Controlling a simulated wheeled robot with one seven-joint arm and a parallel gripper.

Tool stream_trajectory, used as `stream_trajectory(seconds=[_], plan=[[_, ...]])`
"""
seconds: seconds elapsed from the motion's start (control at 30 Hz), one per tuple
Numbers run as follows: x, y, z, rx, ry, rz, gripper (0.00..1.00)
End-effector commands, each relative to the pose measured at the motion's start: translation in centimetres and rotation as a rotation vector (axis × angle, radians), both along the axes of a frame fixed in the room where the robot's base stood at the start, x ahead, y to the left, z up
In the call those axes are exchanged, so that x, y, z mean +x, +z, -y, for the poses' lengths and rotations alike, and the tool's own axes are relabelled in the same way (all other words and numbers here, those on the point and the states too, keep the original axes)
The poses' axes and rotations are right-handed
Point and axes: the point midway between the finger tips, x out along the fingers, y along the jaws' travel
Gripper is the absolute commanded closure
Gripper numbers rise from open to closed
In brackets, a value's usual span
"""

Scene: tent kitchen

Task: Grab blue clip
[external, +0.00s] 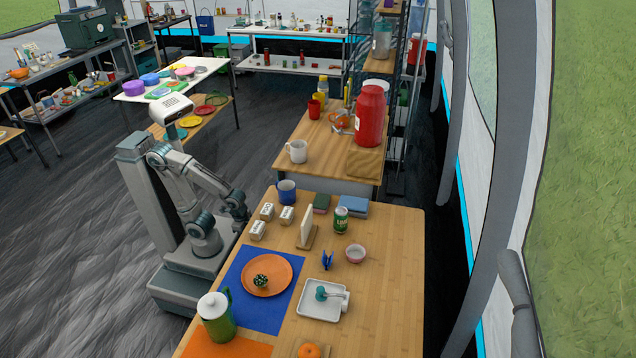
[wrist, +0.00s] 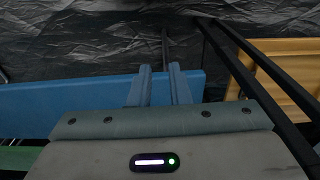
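The blue clip (external: 327,259) stands on the wooden table, between the white tray and the small pink bowl, in the external view. My gripper (external: 241,210) is by the table's left edge, well to the left of the clip and apart from it. In the wrist view my gripper (wrist: 160,68) shows two narrow fingers with a gap between them and nothing held. The clip cannot be made out in the wrist view.
The table's right side is clear.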

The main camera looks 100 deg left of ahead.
Motion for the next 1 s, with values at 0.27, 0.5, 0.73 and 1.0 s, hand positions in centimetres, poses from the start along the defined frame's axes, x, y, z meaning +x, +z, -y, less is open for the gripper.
stream_trajectory(seconds=[0.27,0.5,0.73,1.0], plan=[[-0.8,9.4,0.0,-0.002,0.079,-0.033,0.83],[-1.5,16.1,-0.1,-0.001,0.148,-0.064,0.83],[-2.0,22.5,-0.1,-0.001,0.191,-0.071,0.83],[-1.9,30.4,-0.1,-0.005,0.182,-0.022,0.83]])
